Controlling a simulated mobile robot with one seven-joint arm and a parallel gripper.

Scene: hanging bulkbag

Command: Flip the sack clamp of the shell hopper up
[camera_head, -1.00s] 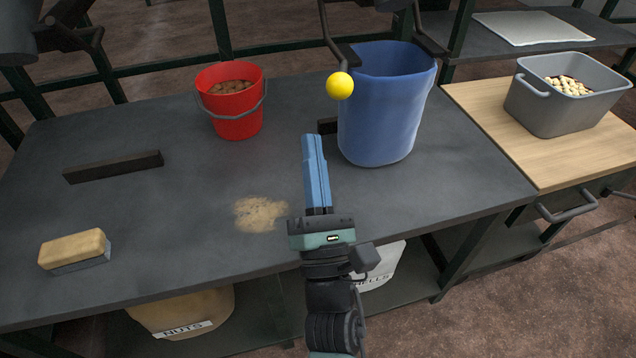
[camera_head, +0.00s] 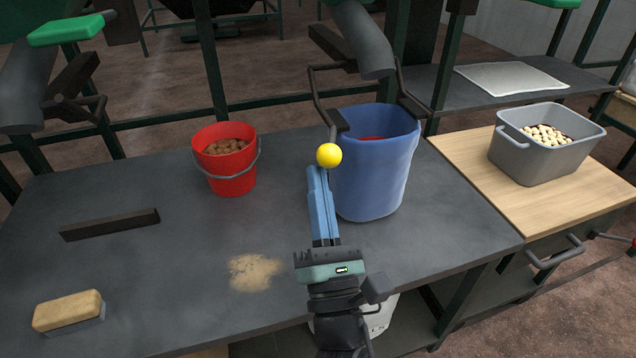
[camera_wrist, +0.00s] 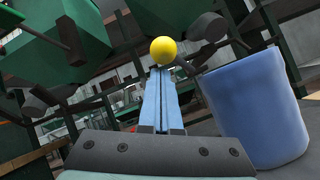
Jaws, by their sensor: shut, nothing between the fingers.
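The sack clamp is a dark bar frame (camera_head: 319,97) at the spout (camera_head: 364,42) of the right-hand hopper. Its lever hangs down and ends in a yellow ball knob (camera_head: 329,155). The knob also shows in the wrist view (camera_wrist: 163,50). A blue sack (camera_head: 370,175) hangs open below the spout, just right of the knob. My gripper (camera_head: 317,172) is shut and empty, its blue fingers pointing up and forward. The fingertips are just below the knob in both views; I cannot tell whether they touch it.
A red bucket (camera_head: 228,178) of nuts stands left of my gripper. A dark bar (camera_head: 110,225), a brush (camera_head: 68,312) and a spill (camera_head: 253,271) lie on the grey table (camera_head: 180,270). A grey tub (camera_head: 540,160) stands on the wooden top at right. The table's middle is mostly clear.

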